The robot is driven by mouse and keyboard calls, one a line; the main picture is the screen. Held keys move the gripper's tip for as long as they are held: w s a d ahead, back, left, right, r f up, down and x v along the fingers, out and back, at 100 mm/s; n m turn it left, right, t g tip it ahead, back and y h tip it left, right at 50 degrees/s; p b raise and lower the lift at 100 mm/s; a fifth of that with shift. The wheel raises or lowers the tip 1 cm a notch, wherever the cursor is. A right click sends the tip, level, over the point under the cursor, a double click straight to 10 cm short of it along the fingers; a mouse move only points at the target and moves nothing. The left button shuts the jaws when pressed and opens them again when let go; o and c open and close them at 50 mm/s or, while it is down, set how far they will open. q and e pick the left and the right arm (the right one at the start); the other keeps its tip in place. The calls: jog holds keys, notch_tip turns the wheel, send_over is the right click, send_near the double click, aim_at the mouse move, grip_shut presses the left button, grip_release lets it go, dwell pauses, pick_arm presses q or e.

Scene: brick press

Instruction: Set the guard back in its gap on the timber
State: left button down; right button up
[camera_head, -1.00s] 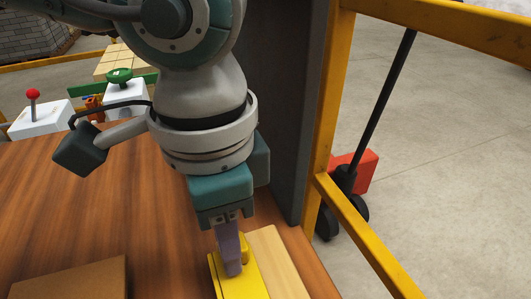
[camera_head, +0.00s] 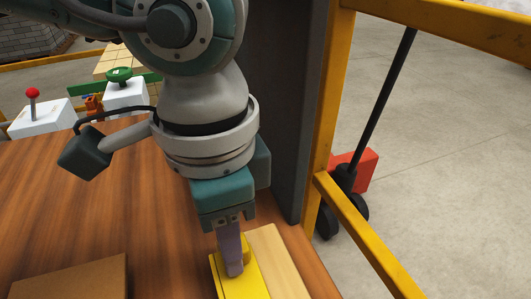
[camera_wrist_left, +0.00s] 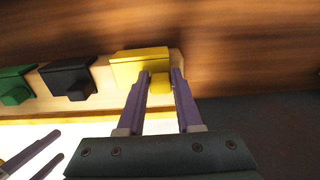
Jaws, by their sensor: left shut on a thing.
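The yellow guard (camera_head: 228,287) is a plate with a small knob, at the bottom of the head view. My left gripper (camera_head: 234,272) points down and is shut on the knob. In the left wrist view its two fingers (camera_wrist_left: 164,86) stand on either side of the knob, and the guard plate (camera_wrist_left: 138,64) lies over the right end of the pale timber (camera_wrist_left: 110,99). The timber (camera_head: 277,255) also shows in the head view. I cannot tell whether the guard is seated or slightly raised. My right gripper's fingers (camera_wrist_left: 43,158) show apart at the left wrist view's lower left.
A black guard (camera_wrist_left: 70,77) and a green guard (camera_wrist_left: 14,84) sit along the timber, left of the yellow one. A brown board (camera_head: 72,280) lies on the wooden table. A dark grey post (camera_head: 280,100) and yellow rails (camera_head: 328,110) stand close on the right.

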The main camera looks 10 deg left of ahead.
pick_arm(q)
jog(key=c, duration=0.5)
grip_release()
